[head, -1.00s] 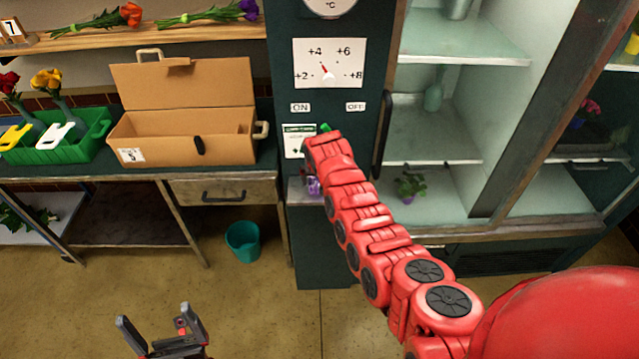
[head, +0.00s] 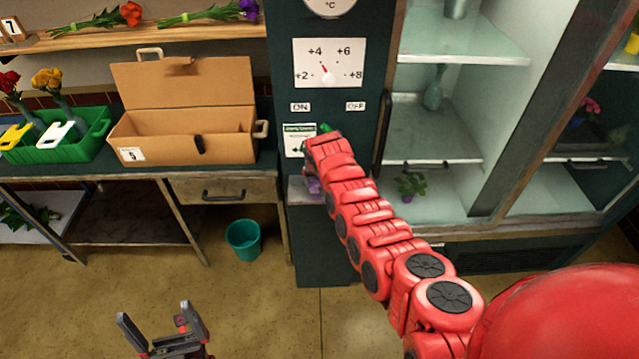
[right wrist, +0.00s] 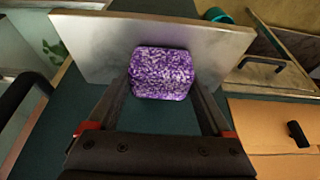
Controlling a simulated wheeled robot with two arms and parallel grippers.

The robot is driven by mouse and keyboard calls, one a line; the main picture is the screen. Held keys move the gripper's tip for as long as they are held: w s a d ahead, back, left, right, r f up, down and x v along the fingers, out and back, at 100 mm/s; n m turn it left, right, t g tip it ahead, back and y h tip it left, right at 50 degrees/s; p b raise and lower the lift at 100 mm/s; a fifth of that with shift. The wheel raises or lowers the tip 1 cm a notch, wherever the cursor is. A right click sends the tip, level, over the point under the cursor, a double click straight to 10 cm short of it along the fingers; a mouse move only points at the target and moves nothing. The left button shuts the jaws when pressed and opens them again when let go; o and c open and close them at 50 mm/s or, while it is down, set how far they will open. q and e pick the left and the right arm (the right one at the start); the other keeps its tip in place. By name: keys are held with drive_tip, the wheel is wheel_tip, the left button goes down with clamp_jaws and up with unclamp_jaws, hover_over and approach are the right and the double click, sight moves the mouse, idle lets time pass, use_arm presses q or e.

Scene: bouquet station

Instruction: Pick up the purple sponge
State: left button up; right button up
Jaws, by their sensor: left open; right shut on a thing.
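The purple sponge (right wrist: 162,73) is a speckled purple and white block between the fingers of my right gripper (right wrist: 163,88) in the right wrist view. The right gripper is shut on it, with a finger at each side. The sponge is at a pale grey shelf (right wrist: 95,45); I cannot tell whether it still touches the shelf. In the head view a bit of the sponge (head: 313,186) shows beside my red right arm, which hides the rest and the right gripper. My left gripper (head: 157,325) is open and empty, low above the floor.
A cardboard box (head: 180,135) and a green crate (head: 60,150) with flowers stand on the workbench at left. A glass-doored cabinet (head: 440,120) stands at right. A teal bucket (head: 243,240) is on the floor, which is otherwise clear in front.

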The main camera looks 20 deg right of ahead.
drive_tip(key=shift+w+r+b, duration=0.1)
drive_tip(key=shift+r+b, duration=0.55)
drive_tip(key=shift+r, duration=0.05)
drive_tip(key=shift+s+d+r+b, duration=0.15)
drive_tip(key=shift+s+r+b, duration=0.05)
drive_tip(key=shift+r+b, duration=0.3)
drive_tip(key=shift+s+d+r+b, duration=0.2)
drive_tip(key=shift+r+b, duration=0.15)
drive_tip(key=shift+r, duration=0.15)
drive_tip(key=s+d+r, duration=0.1)
drive_tip(key=s+d, duration=0.8)
drive_tip(key=s, duration=0.3)
drive_tip(key=shift+r, duration=0.3)
